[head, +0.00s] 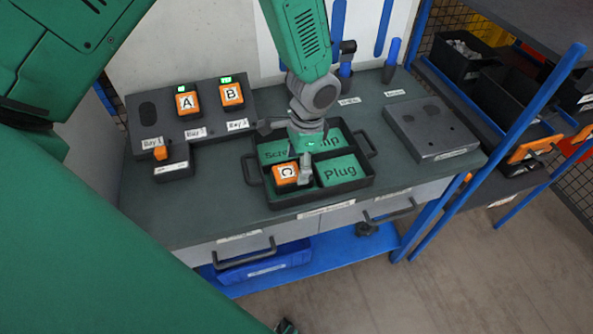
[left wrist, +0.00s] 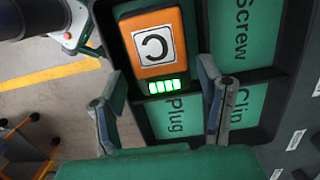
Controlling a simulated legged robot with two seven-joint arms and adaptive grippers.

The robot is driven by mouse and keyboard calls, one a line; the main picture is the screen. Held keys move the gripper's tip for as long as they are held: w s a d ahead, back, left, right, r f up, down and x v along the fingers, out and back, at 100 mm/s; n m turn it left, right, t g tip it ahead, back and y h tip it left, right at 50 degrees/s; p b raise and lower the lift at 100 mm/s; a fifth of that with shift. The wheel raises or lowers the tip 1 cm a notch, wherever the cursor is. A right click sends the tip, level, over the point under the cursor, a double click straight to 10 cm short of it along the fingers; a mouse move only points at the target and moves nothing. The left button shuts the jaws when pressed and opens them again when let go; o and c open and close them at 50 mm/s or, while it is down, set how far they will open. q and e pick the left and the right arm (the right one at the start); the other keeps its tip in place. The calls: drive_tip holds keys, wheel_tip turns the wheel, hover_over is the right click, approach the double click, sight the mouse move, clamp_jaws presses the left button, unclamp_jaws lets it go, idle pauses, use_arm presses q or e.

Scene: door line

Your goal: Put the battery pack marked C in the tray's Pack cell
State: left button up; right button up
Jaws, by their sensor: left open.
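The orange battery pack marked C (head: 286,174) sits in the front-left cell of the black tray (head: 322,201), left of the Plug cell. In the left wrist view the pack (left wrist: 154,45) shows its C label and several lit green bars. Any label under it is hidden. My left gripper (head: 300,153) is over the tray, close behind the pack. In the left wrist view its open fingers (left wrist: 160,78) stand apart to either side of the pack's lower end, with no grip visible. My right gripper is not identifiable in either view.
A small box with an orange knob (head: 161,153) stands in front. A grey fixture (head: 430,126) is at the right, beside a blue-post rack (head: 540,105).

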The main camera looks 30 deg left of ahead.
use_arm(q)
wheel_tip(320, 180, up, 9)
drive_tip(key=shift+w+d+f+b, duration=0.15)
drive_tip(key=shift+w+d+b, duration=0.1)
drive_tip(key=shift+w+b, duration=0.15)
